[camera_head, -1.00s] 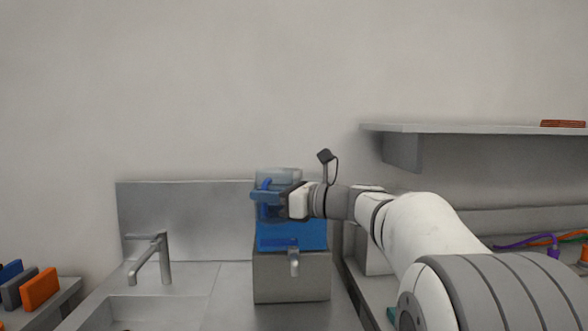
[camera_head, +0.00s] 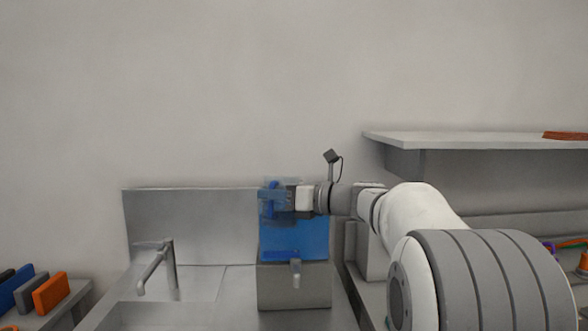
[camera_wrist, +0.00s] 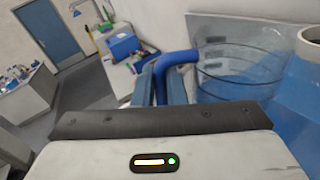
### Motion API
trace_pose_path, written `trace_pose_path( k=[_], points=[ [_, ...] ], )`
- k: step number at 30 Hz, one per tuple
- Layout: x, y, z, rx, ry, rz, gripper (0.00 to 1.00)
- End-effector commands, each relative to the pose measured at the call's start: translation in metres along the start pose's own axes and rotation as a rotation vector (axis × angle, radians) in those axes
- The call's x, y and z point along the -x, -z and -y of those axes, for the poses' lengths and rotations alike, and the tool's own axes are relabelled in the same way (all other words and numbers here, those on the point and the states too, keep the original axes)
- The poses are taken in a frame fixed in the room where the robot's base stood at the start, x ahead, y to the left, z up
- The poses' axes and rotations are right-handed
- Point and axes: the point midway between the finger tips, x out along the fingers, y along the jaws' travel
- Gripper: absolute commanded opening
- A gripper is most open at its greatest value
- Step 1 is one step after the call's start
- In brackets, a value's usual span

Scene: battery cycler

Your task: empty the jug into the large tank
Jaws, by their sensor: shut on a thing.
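The jug (camera_head: 267,206) is a clear vessel with a blue handle, held above the large tank. In the wrist view the clear jug (camera_wrist: 240,65) shows at right with its blue handle (camera_wrist: 181,58). My gripper (camera_head: 286,197) is shut on the handle; its fingers (camera_wrist: 160,85) show in the wrist view. The jug looks tilted, and I cannot make out liquid in it or a stream from it. The large tank (camera_head: 293,240) is blue, on a grey base with a small tap, directly below the jug. Its top is partly hidden by jug and gripper.
A sink with a tap (camera_head: 170,265) is left of the tank. Orange, grey and blue upright blocks (camera_head: 50,293) stand at far left. A wall shelf (camera_head: 480,141) is above my arm at right. A blue door (camera_wrist: 51,27) shows in the wrist view.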

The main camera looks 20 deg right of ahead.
Motion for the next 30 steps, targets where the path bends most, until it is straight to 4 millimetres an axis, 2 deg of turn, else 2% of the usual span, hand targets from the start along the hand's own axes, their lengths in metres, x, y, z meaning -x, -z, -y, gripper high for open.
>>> trace_pose_path(
  k=[1,16,25,30],
  points=[
    [0.0,-0.017,-0.001,-0.024,0.0,-0.003,0.0],
    [-0.002,-0.08,0.015,-0.27,0.0,-0.046,0.0],
    [-0.004,-0.101,0.032,-0.419,0.001,-0.071,0.0],
    [-0.006,-0.099,0.04,-0.49,0.001,-0.084,0.0]
  ],
)
